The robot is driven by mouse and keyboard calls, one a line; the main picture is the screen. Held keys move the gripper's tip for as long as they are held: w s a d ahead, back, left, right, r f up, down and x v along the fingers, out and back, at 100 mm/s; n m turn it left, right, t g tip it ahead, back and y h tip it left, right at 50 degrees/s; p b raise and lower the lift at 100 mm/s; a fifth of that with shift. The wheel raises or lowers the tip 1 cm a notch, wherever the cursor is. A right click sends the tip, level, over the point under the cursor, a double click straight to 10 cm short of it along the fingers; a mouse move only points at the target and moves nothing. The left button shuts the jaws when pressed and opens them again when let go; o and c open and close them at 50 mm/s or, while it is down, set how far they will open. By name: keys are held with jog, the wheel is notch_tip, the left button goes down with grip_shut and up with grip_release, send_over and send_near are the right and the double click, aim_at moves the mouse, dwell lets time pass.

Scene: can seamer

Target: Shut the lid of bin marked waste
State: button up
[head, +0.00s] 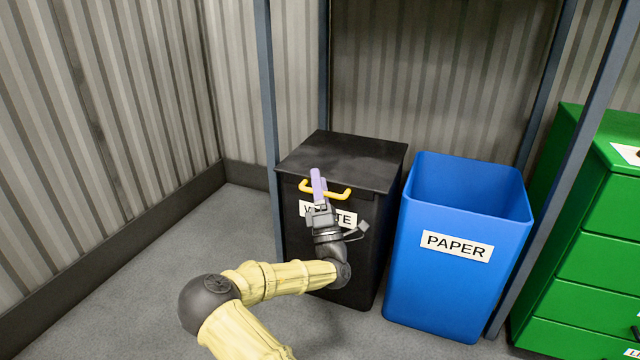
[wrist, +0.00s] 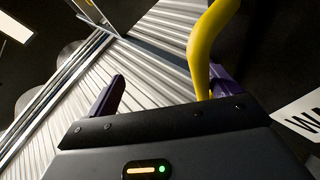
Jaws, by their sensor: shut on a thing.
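The black waste bin (head: 355,255) stands on the floor, with a white label reading WASTE (head: 348,218) partly hidden by my gripper. Its dark lid (head: 345,160) lies over the top and looks flat, with no clear gap at the front edge. A yellow handle (head: 340,194) sticks out at the lid's front. My gripper (head: 316,182), with purple fingers, is at this handle and shut on it. In the wrist view the yellow handle (wrist: 206,50) runs beside the right finger of my gripper (wrist: 170,82).
A blue open bin labelled PAPER (head: 465,260) stands close to the right. A green drawer cabinet (head: 600,220) is further right. Blue-grey posts (head: 268,100) of a frame rise around the bins. The grey floor (head: 225,215) to the left is clear.

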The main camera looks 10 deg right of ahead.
jog(key=shift+o, duration=0.2)
jog(key=s+d+f+m+g+h, duration=0.1)
jog(key=s+f+h, duration=0.1)
jog(key=f, duration=0.4)
jog(key=s+d+f+m+g+h, duration=0.1)
jog(key=s+d+f+g, duration=0.1)
jog(key=f, duration=0.4)
jog(key=shift+s+d+f+m+h, duration=0.25)
jog(key=shift+s+f+m+h, duration=0.05)
jog(key=shift+s+m+h, duration=0.15)
jog(key=shift+s+f, duration=0.1)
jog(key=shift+f, duration=0.15)
jog(key=shift+c, duration=0.6)
jog(key=shift+s+d+f, duration=0.1)
jog(key=shift+f, duration=0.4)
jog(key=c, duration=1)
jog(key=shift+s+d+f, duration=0.1)
jog(key=shift+s+f, duration=0.5)
jog(key=shift+f, duration=0.1)
jog(key=shift+r+p, duration=0.1)
jog(key=shift+p, duration=0.3)
jog(key=p+v, duration=0.7)
jog(key=v, duration=1)
jog(key=shift+s+f, duration=0.1)
jog(key=shift+f, duration=0.2)
